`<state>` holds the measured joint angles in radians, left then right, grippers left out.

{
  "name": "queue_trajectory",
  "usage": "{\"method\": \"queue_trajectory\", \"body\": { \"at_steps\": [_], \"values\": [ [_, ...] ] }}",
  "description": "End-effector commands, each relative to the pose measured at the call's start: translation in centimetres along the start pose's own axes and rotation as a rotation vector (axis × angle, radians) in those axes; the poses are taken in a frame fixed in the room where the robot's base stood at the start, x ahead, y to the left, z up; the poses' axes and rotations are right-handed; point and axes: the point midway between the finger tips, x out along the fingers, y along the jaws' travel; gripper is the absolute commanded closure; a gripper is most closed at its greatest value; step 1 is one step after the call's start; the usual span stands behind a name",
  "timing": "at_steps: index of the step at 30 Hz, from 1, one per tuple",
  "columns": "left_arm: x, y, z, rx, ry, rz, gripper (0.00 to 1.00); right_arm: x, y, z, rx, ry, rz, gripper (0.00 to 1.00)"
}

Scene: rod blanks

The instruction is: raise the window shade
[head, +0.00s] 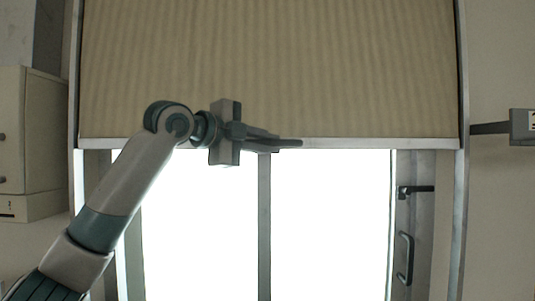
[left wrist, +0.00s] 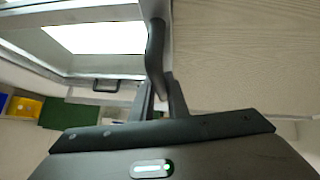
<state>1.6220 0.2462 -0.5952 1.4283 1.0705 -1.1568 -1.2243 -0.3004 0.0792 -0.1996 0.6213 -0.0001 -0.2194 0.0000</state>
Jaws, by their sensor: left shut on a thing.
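The window shade (head: 270,70) is beige with faint vertical stripes. It covers the upper part of the window, and its pale bottom rail (head: 380,144) runs level across the frame. Bright window glass (head: 200,225) shows below it. My left gripper (head: 273,139) is at the bottom rail near the middle of the shade. In the left wrist view its fingers (left wrist: 160,97) are shut on a dark pull handle (left wrist: 155,50) at the shade's edge. The shade (left wrist: 240,50) fills the right of that view. The gripped part of the handle is partly hidden by the fingers. My right gripper is not in view.
A cream cabinet (head: 42,140) stands at the left. A dark window latch (head: 415,189) and a curved handle (head: 405,258) are at the lower right. A bracket (head: 521,127) juts from the right wall. The left wrist view shows a yellow bin (left wrist: 25,107).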

Motion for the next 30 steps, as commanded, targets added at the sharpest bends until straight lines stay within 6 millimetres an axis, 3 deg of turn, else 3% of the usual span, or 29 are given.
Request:
{"method": "queue_trajectory", "body": {
  "at_steps": [10, 11, 13, 23, 30],
  "values": [
    [-0.1, -0.1, 0.0, 0.0, -0.003, 0.0, 1.0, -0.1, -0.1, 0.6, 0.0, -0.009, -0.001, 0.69],
    [-0.1, -0.1, 0.0, 0.0, -0.003, 0.0, 0.84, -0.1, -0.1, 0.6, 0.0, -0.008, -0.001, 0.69],
    [-0.1, -0.1, 0.0, 0.0, -0.003, 0.0, 0.68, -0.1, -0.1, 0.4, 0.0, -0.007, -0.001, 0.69],
    [-0.1, -0.1, 0.0, 0.0, -0.002, 0.001, 0.68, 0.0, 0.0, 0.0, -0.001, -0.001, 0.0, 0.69],
    [-1.4, 0.0, 0.0, 0.001, -0.001, -0.001, 0.68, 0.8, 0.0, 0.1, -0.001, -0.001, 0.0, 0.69]
  ]
}}
